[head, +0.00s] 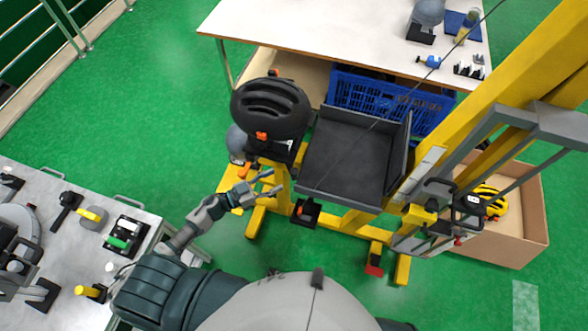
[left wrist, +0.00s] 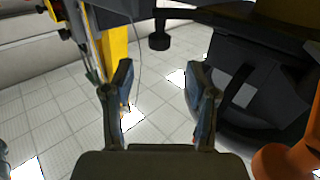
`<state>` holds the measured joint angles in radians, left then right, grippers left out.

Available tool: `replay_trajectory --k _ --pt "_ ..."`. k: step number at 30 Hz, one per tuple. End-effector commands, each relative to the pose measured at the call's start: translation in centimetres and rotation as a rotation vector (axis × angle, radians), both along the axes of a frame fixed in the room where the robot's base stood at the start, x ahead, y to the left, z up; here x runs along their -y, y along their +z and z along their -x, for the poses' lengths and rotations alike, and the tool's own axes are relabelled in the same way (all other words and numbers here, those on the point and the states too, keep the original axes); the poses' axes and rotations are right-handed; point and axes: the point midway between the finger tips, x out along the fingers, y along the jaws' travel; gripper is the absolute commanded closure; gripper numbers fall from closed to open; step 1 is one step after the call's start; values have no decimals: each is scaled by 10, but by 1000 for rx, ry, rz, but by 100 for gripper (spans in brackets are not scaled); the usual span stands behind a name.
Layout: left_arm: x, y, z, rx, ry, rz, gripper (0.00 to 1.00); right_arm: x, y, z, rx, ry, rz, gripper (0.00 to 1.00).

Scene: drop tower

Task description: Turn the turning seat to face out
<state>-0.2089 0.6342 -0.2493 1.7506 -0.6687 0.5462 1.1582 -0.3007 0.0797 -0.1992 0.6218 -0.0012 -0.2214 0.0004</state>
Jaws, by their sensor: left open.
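A black ribbed helmet-like shape (head: 270,104) sits on a dark block with orange parts (head: 277,149), at the left of the yellow tower frame. This block looks like the turning seat, but I cannot be sure, and the shape above partly hides it. My left gripper (head: 269,183) is open and empty, just below the block in the head view. In the left wrist view the two fingers (left wrist: 160,95) stand apart with nothing between them. A dark body (left wrist: 245,95) is right of the fingers, with an orange part (left wrist: 287,160) at lower right. My right gripper is out of view.
A dark square tray (head: 345,155) is on the yellow frame (head: 430,170) right of my gripper. A white table (head: 330,35) with a blue crate (head: 385,100) is behind. A metal bench (head: 60,250) is at left.

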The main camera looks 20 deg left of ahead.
Motion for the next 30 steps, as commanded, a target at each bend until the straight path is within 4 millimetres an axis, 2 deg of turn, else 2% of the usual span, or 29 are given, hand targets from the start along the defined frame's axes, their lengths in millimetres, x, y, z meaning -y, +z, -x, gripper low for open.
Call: replay_trajectory --k 6,12,24,30 --pt "36 2 -35 3 2 2 43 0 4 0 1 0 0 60" --pt "56 0 -53 1 2 1 43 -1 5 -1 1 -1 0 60" --pt "61 0 -57 -1 2 0 43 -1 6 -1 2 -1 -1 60" --pt "61 0 -57 -1 2 0 92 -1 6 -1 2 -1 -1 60"
